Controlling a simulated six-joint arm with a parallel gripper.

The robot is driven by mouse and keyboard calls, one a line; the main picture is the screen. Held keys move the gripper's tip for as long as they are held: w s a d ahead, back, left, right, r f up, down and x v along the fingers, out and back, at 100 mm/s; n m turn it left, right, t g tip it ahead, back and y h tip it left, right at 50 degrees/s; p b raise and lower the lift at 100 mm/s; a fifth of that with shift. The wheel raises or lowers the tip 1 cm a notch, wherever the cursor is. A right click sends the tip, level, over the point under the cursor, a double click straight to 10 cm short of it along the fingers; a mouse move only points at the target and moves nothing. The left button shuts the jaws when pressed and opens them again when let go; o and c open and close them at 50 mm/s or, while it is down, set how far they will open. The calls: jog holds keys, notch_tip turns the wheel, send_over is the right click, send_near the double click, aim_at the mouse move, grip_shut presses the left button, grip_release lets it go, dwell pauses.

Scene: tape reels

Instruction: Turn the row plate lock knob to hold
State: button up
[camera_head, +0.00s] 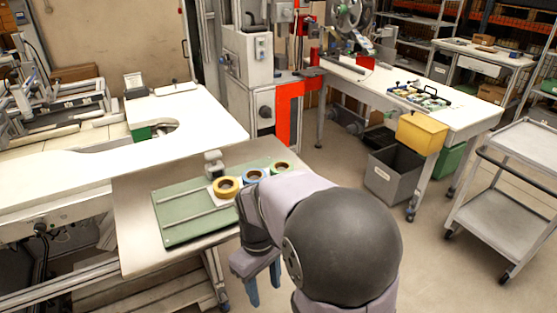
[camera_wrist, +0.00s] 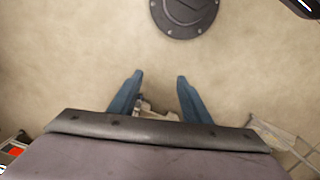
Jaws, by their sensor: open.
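The green row plate (camera_head: 175,222) with light rails lies on the metal-topped table in the head view. A small grey block-like fitting (camera_head: 213,163) stands at the plate's back edge; I cannot tell whether it is the lock knob, nor its setting. Several tape reels sit at the plate's right back: a yellow one (camera_head: 217,190), a blue one (camera_head: 245,178) and a yellow-green one (camera_head: 274,169). My gripper (camera_head: 264,290) is open and empty, pointing down to the right of the table's front. The wrist view shows its blue fingers (camera_wrist: 160,76) apart over bare floor.
A white worktop (camera_head: 80,160) borders the table behind and left. My arm covers the table's right part. A bench with a yellow bin (camera_head: 421,133) and a grey bin (camera_head: 393,176) stands back right. A grey cart (camera_head: 510,215) stands at the right, with open floor before it.

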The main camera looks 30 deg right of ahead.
jog(key=w+d+r+n+p, duration=0.1)
jog(key=w+d+r+p, duration=0.2)
jog(key=r, duration=0.5)
jog(key=w+d+r+n+p, duration=0.2)
jog(key=w+d+r+p, duration=0.2)
jog(key=w+r+p, duration=0.2)
jog(key=w+d+r+n+t+p, duration=0.1)
jog(key=w+d+r+n+p, duration=0.1)
jog(key=w+d+r+p, duration=0.2)
jog(key=shift+w+d+r+p, duration=0.1)
jog(key=shift+w+r+p, duration=0.1)
jog(key=shift+r+p, duration=0.55)
jog(key=shift+w+d+r+p, duration=0.15)
jog(key=shift+r+p, duration=0.25)
jog(key=shift+r, duration=0.7)
jog(key=shift+w+r+p, duration=0.25)
jog(key=shift+r+p, duration=0.3)
jog(key=shift+r, duration=0.4)
jog(key=shift+f+p, duration=1.1)
jog(key=shift+f, duration=2.55)
jog(key=c, duration=1.1)
